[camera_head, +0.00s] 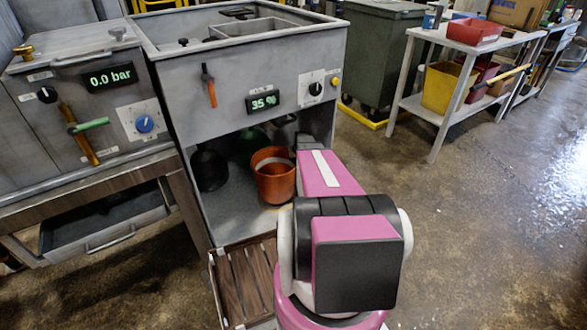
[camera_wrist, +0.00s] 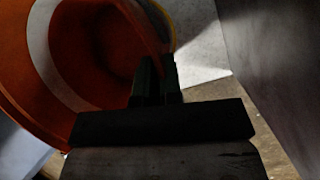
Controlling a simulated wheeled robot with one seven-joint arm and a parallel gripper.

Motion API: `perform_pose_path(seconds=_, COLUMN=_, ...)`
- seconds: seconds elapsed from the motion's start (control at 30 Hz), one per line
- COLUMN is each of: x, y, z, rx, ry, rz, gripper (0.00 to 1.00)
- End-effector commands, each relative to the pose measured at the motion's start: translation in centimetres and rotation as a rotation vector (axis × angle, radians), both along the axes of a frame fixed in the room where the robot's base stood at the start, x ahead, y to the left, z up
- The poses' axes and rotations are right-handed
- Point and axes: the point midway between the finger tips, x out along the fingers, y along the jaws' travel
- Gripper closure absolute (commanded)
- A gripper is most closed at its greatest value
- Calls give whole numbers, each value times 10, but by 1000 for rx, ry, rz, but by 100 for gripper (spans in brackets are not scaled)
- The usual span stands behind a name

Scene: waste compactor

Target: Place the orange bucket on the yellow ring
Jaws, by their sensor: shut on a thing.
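The orange bucket (camera_head: 275,180) is in the open lower bay of the grey machine, roughly upright with its mouth up. It fills the upper left of the wrist view (camera_wrist: 75,75), where a pale band shows inside. My gripper (camera_wrist: 157,75) is shut on the bucket's wall at its right side; in the head view my pink arm hides the fingers. A thin yellow edge, probably the yellow ring (camera_wrist: 169,25), shows beside the bucket in the wrist view. The bucket covers most of it. I cannot tell whether the bucket touches the bay floor.
A black bucket (camera_head: 209,170) stands left of the orange one, with a dark green bucket (camera_head: 249,145) behind. The bay's side walls and upper housing (camera_head: 255,90) are close around my arm. A slatted wooden platform (camera_head: 246,282) lies in front. Open floor is at right.

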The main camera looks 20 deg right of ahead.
Motion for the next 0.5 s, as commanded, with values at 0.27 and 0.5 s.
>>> perform_pose_path(seconds=0.27, x=1, y=0, z=-28, rx=2, ry=0, rz=-1, gripper=100)
perform_pose_path(seconds=0.5, x=0, y=0, z=-40, rx=2, ry=-1, rz=-2, gripper=100)
